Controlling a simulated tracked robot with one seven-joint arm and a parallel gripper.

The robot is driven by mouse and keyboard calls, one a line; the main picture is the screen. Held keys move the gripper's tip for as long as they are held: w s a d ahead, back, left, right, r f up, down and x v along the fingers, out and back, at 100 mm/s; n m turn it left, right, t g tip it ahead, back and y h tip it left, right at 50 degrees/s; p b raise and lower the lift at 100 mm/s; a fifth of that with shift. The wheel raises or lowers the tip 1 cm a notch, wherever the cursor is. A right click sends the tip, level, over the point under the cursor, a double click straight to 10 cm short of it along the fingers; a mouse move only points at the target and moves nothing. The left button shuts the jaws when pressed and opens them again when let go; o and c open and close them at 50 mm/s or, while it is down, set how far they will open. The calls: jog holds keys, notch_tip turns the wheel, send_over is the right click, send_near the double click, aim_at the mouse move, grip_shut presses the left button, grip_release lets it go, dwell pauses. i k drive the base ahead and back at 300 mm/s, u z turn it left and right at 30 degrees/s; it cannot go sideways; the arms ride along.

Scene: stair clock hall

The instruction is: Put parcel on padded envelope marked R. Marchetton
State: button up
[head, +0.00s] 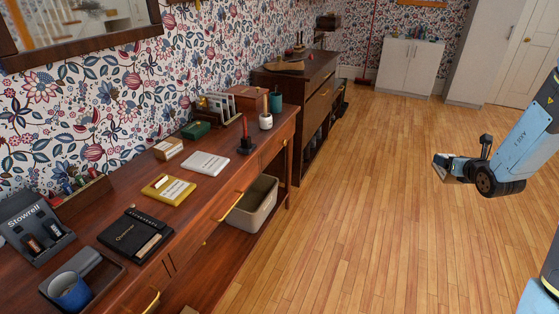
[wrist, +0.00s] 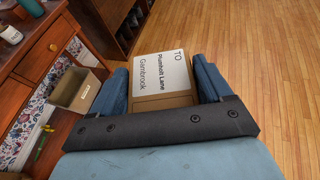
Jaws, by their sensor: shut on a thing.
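My gripper (wrist: 162,72) is shut on a brown cardboard parcel (wrist: 165,100) in the wrist view, with a blue finger on either side. The parcel's white label reads "TO Plumholt Lane Gambrook". In the head view my gripper (head: 447,168) is at the right, above open floor and well away from the desk. A yellow padded envelope (head: 178,193) with a pale label lies flat on the desk. A white envelope (head: 206,163) with printing lies just behind it. The names on both are too small to read.
A bin (head: 250,205) sits below. The floor at right is clear.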

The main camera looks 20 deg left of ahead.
aim_at(204, 162)
jog(key=z, duration=1.75)
jog(key=i, duration=0.2)
jog(key=u, duration=3.35)
